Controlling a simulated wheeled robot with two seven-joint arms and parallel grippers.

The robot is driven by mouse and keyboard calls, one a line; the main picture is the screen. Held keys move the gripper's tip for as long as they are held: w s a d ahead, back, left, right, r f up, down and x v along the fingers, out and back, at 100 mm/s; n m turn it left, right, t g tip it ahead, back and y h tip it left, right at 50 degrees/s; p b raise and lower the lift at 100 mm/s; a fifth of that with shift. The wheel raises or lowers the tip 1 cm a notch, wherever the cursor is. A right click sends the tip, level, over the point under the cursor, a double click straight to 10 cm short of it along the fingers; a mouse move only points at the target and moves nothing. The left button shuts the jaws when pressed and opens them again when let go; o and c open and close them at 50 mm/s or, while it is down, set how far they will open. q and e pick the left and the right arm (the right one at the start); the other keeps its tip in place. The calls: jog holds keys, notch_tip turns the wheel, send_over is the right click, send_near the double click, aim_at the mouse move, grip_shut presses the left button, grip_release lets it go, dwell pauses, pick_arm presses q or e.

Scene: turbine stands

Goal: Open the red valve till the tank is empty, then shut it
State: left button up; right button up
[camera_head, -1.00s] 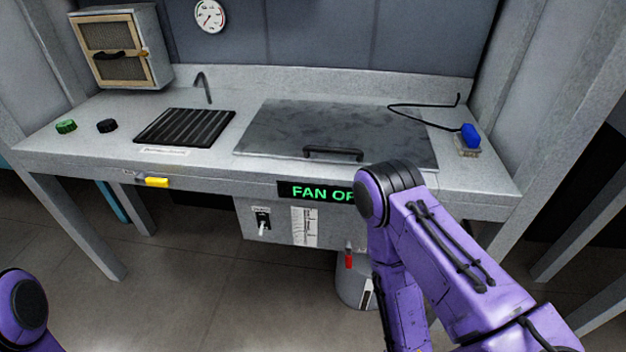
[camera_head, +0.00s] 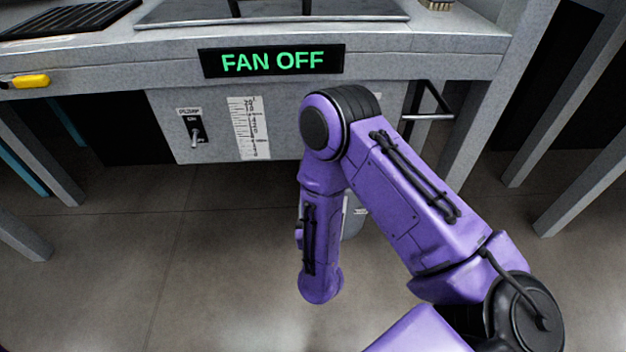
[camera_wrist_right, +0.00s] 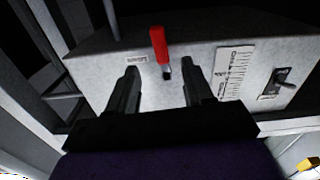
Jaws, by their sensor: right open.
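The red valve lever (camera_wrist_right: 158,43) shows in the right wrist view on the face of a grey box (camera_wrist_right: 206,66). Its dark base sits between my open right fingers (camera_wrist_right: 161,73), with the lever beyond the fingertips. The fingers appear empty; I cannot tell whether they touch the valve. In the head view my purple right arm covers the valve and its own gripper. The grey box (camera_head: 283,146) below the counter carries a white measuring scale (camera_head: 248,128), which also shows in the wrist view (camera_wrist_right: 236,72). I cannot read a level. My left gripper is out of sight.
A toggle switch (camera_head: 195,132) is on the box, left of the scale. A green "FAN OFF" display (camera_head: 273,61) is on the counter front. A yellow handle (camera_head: 27,81) is at far left. A grey container (camera_head: 354,218) is partly hidden behind my arm. The floor in front is open.

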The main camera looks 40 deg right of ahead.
jog(key=b+x, duration=0.2)
jog(key=x, duration=0.8)
jog(key=shift+w+d, duration=0.2)
jog(key=shift+d, duration=0.05)
jog(key=shift+c, duration=0.3)
grip_shut()
